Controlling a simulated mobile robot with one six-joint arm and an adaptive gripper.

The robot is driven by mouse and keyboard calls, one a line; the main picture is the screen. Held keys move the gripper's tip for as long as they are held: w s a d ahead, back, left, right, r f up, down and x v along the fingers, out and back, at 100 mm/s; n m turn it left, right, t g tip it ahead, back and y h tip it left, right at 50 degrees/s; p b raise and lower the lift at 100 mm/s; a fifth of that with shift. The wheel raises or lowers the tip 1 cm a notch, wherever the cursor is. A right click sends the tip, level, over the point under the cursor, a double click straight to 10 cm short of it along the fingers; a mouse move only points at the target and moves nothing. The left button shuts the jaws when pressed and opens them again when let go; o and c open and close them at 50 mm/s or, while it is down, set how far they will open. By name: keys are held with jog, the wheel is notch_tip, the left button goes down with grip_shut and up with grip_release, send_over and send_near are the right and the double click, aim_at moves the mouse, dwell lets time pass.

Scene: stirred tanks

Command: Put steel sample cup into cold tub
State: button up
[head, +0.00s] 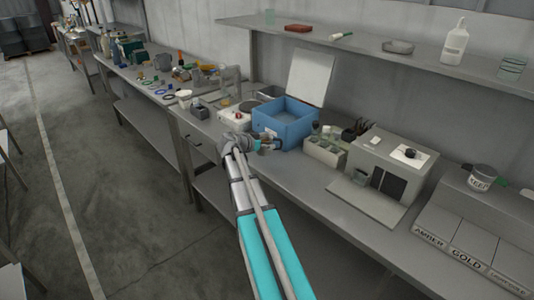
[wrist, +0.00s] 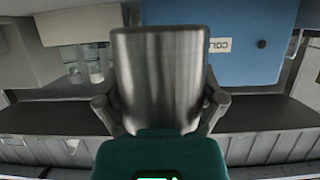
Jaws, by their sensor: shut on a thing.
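My gripper (head: 266,144) is shut on the steel sample cup (wrist: 158,75), which fills the middle of the wrist view as a shiny brushed-metal wall between the two fingers. In the head view the cup is too small to make out clearly at the gripper. The cold tub (head: 297,135) is an open blue box on the bench with its pale lid (head: 311,75) raised at the back. My gripper is outside the tub, close to its front wall. In the wrist view the tub's blue wall (wrist: 245,55), with a white label, lies behind the cup to the right.
A rack with bottles (head: 324,152) stands right of the tub, then a grey box-shaped device (head: 385,165). A white hotplate-like unit (head: 235,117) stands left of it. Bins labelled amber and gold (head: 465,235) are at the right. A shelf (head: 350,45) runs above the bench.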

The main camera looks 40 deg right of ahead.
aim_at(266, 150)
dwell(0.3)
jog(key=shift+w+d+f+b, duration=0.2)
jog(key=shift+d+f+b, duration=0.2)
jog(key=shift+f+b, duration=1.6)
jog(key=shift+b, duration=0.05)
jog(key=shift+f, duration=0.1)
jog(key=o, duration=1)
jog(key=shift+c, duration=0.2)
jog(key=shift+a+r, duration=0.1)
jog(key=shift+r, duration=0.15)
jog(key=p+v, duration=0.4)
jog(key=v, duration=0.7)
jog(key=shift+a+r+p, duration=0.15)
jog(key=shift+a+p, duration=0.2)
jog(key=shift+a, duration=0.05)
jog(key=shift+s, duration=0.15)
